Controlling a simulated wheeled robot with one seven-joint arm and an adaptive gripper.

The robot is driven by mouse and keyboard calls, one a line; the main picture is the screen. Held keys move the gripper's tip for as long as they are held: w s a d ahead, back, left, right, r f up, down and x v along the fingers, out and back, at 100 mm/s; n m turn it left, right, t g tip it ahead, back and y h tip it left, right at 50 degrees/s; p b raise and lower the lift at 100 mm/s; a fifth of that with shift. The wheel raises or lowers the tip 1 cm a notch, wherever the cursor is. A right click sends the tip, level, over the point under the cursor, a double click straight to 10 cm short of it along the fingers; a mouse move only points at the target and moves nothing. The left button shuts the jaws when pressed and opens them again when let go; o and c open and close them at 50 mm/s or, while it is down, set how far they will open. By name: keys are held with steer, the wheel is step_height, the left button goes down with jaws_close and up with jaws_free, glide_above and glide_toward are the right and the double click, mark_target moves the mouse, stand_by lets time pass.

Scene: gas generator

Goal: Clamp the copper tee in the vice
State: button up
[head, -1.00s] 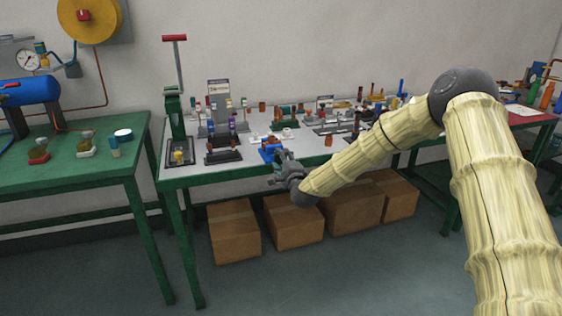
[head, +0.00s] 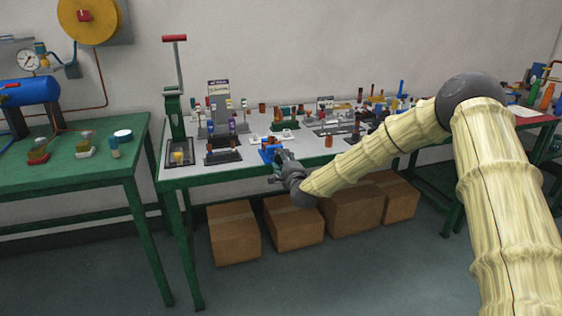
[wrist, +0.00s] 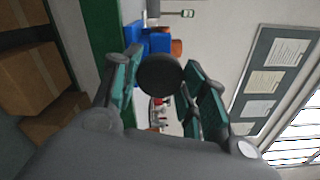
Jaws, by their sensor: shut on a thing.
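The blue vice (head: 269,152) sits at the front edge of the grey-topped bench. It also shows in the wrist view (wrist: 151,44), beyond my fingers. A copper-coloured piece (wrist: 176,47) shows against the blue vice in the wrist view; its tee shape and whether the jaws grip it cannot be made out. My gripper (head: 279,157) is in front of the vice at the bench edge. In the wrist view its teal-padded fingers are shut on a dark round knob (wrist: 160,75) on the vice's near side. The knob hides part of the vice.
The bench (head: 200,174) carries several racks and small fittings behind and right of the vice. A green press (head: 173,110) with a red-topped lever stands at its left end. Cardboard boxes (head: 292,224) stand below. A green table (head: 95,172) is at the left.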

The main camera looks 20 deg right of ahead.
steer(key=shift+m+b, duration=1.05)
steer(key=shift+m, duration=0.05)
stand_by(0.4)
steer(key=o, duration=1.2)
steer(key=shift+s, duration=0.1)
steer(key=s, duration=0.6)
steer(key=shift+s+d, duration=0.1)
steer(key=shift+s, duration=0.3)
steer(key=shift+f, duration=0.1)
